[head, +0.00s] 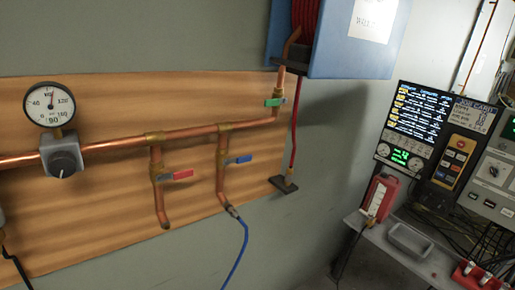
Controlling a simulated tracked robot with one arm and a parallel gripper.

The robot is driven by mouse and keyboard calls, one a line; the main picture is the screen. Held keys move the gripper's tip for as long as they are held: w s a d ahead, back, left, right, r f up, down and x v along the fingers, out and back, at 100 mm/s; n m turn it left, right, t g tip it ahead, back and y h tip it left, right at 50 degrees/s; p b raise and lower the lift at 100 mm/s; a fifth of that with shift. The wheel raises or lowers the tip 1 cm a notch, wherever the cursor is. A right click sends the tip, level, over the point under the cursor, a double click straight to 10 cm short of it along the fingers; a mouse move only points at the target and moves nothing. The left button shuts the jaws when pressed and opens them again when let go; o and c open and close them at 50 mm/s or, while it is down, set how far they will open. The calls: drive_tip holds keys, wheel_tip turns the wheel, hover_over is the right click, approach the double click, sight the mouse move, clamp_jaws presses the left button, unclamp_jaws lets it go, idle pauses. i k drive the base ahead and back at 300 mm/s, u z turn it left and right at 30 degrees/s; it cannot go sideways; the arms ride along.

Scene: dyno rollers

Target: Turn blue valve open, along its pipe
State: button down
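The blue valve handle (239,159) sits on a short copper branch pipe (220,178) that drops from the main copper pipe. The handle points to the right, across its downward pipe. A blue hose (240,250) runs from the lower end of that pipe. A red valve handle (182,175) sits on the branch to its left and also points across its pipe. A green valve handle (275,102) is on the upper right pipe. My gripper is not in view.
The pipes run along a wooden board (90,225) on the wall. A gauge (50,104) and a regulator knob (62,160) are at left. A blue box (352,45) hangs at the upper right. A cart with screens (425,125) and a grey tray (410,240) stands at right.

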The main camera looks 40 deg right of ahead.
sight(248, 158)
drive_tip(key=i, duration=0.95)
drive_tip(key=u, duration=0.05)
